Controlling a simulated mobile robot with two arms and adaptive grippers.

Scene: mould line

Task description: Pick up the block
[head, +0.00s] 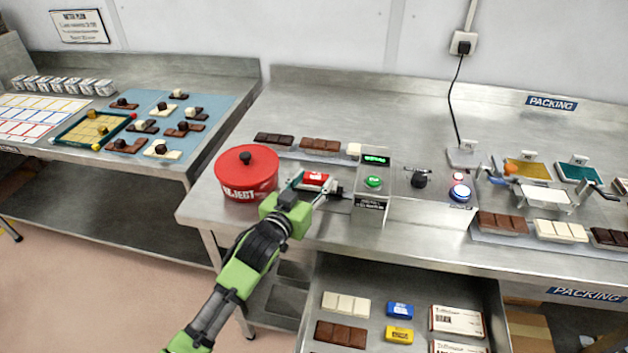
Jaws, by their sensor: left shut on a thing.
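A small red block (315,178) with a pale mark on top is at the front of the steel worktop, between the red pot and the grey control box. My left gripper (314,187) reaches over the front edge from below and is shut on this red block, with its fingers at the block's two sides. Whether the block touches the surface beneath it, I cannot tell. My right gripper is not in view.
A red reject pot (248,172) stands close on the left. The grey control box (374,182) with a green button stands close on the right. Chocolate bars (320,145) lie behind. An open drawer (400,300) below holds bars, blue and yellow blocks and boxes.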

